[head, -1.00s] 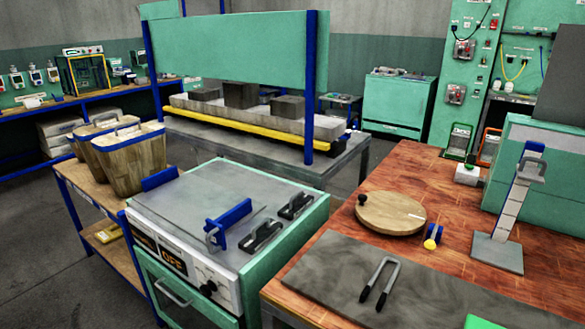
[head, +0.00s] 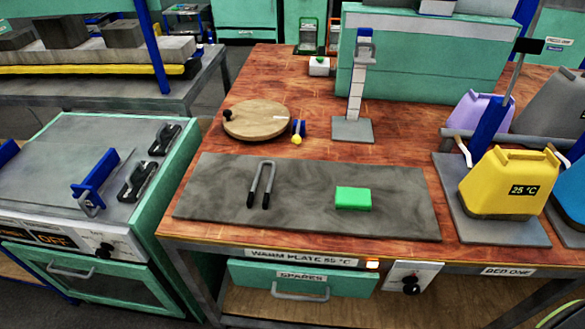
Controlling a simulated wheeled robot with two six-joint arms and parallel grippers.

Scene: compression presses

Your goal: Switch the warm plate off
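The warm plate (head: 300,210) is a flat dark grey slab on the front of the wooden bench. Its label (head: 302,259), reading "WARM PLATE" with a temperature that looks like 55 °C, is on the bench's front edge. A small orange light (head: 372,265) glows right of the label. A black knob (head: 411,285) sits on a white panel (head: 398,273) below the edge, right of the light. The knob's pointer is too small to read. A grey U-shaped tool (head: 262,183) and a green block (head: 353,198) lie on the plate. Neither of my grippers is in view.
A "SPARES" drawer (head: 270,282) is left of the knob, below the label. A yellow container (head: 508,180) marked 25 °C stands on a grey pad at right. A green-sided machine (head: 65,170) with an "OFF" display stands left. A round wooden board (head: 255,120) lies behind the plate.

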